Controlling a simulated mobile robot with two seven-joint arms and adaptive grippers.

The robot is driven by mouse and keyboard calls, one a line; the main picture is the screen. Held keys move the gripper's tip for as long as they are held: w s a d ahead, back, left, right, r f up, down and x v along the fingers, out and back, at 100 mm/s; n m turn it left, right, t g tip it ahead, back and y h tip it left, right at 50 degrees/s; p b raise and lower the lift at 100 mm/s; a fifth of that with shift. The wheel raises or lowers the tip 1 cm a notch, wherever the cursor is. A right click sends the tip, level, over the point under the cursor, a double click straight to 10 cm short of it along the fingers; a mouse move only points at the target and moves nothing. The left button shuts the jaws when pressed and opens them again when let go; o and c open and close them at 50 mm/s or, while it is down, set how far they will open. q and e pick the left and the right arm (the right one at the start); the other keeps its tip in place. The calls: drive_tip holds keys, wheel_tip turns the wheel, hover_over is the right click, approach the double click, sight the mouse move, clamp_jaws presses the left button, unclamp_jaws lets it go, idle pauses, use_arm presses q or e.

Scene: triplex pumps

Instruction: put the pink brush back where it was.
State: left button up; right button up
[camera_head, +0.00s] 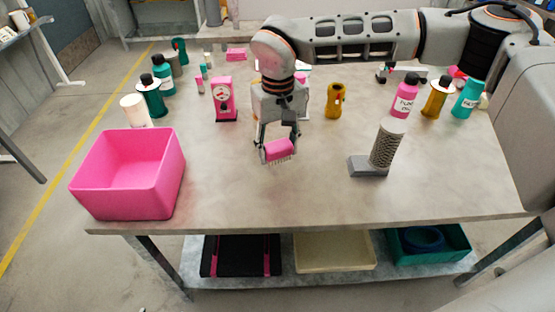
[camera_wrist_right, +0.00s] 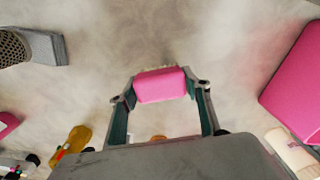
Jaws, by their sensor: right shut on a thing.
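The pink brush (camera_head: 279,150) is held between the fingers of my right gripper (camera_head: 278,148), above the middle of the table. Its bristles point down. In the right wrist view the pink brush (camera_wrist_right: 161,85) sits between the two fingertips of the gripper (camera_wrist_right: 160,92), with bare table beyond it. My right arm reaches in from the right. I cannot tell exactly how high the brush is above the table. My left gripper is not in view.
A pink bin (camera_head: 128,175) stands at the table's left front. A grey stand with a mesh cylinder (camera_head: 386,145) stands to the right. A pink dial gauge (camera_head: 223,100), a yellow bottle (camera_head: 335,100) and several other bottles stand farther back. The front middle of the table (camera_head: 260,195) is clear.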

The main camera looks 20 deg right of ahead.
sight(278, 161)
wheel_tip(278, 161, down, 4)
drive_tip(key=shift+f, duration=0.1)
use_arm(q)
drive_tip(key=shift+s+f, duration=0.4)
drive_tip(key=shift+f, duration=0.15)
use_arm(e)
drive_tip(key=o, duration=1)
drive_tip(key=shift+f, duration=0.1)
wheel_tip(278, 161, up, 11)
drive_tip(key=shift+r+p, duration=0.15)
drive_tip(key=shift+p, duration=0.3)
drive_tip(key=shift+r, duration=0.55)
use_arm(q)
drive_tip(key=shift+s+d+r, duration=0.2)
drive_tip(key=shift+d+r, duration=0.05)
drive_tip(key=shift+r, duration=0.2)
